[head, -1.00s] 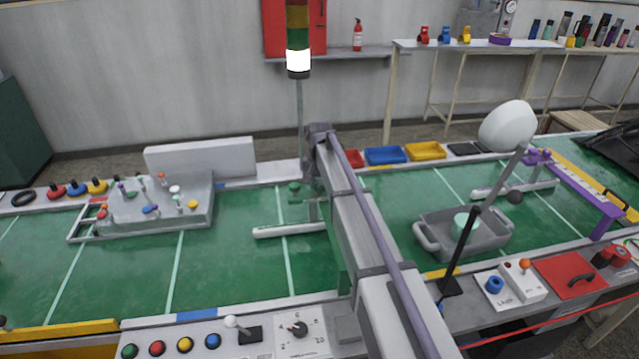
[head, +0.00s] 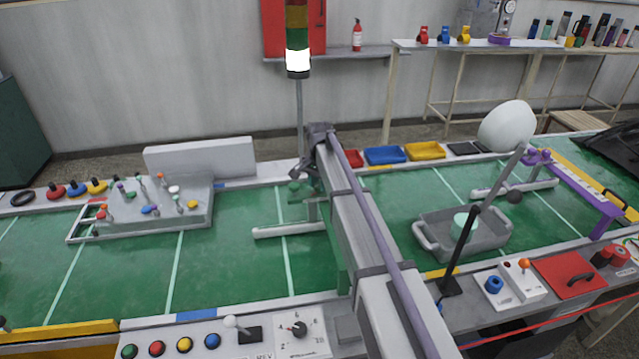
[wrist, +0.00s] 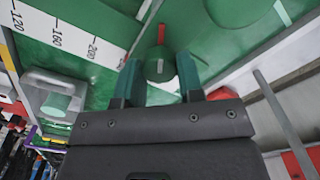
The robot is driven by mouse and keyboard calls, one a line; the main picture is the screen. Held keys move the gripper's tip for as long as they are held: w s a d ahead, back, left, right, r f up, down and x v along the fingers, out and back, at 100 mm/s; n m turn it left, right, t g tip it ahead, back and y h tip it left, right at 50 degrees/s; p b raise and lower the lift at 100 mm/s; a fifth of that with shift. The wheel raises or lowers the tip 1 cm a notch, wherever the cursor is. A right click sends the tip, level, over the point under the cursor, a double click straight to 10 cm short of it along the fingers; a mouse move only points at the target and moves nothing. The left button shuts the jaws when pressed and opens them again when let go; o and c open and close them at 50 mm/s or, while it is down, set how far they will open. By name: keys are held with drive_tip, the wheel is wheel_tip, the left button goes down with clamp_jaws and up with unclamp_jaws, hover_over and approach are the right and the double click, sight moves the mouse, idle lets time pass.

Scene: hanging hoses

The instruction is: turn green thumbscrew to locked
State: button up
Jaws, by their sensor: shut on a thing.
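The green thumbscrew (wrist: 160,66) is a round green knob at the upper middle of the wrist view. A short pale mark shows on its face, and a red line (wrist: 161,34) lies just beyond it, roughly in line with that mark. My gripper (wrist: 160,74) has its two dark teal fingers on either side of the knob and is shut on it. In the head view a small green part (head: 295,187) sits at the end of my arm, by the grey stand (head: 290,230). My gripper partly hides it there.
A grey tub (head: 430,240) with a pale green cup stands to the right of my arm. A grey block with coloured knobs (head: 155,205) stands at the left. Green bench surface (head: 230,270) between is clear. A signal tower (head: 298,60) rises behind.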

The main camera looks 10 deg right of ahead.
drive_tip(key=o, duration=0.9)
wheel_tip(320, 180, up, 11)
drive_tip(key=p, duration=1.1)
drive_tip(key=s+n, duration=0.3)
drive_tip(key=s, duration=0.8)
drive_tip(key=s+n, duration=0.3)
drive_tip(key=s, duration=0.9)
drive_tip(key=s+n, duration=0.3)
drive_tip(key=s, duration=0.9)
drive_tip(key=shift+f+b, duration=0.4)
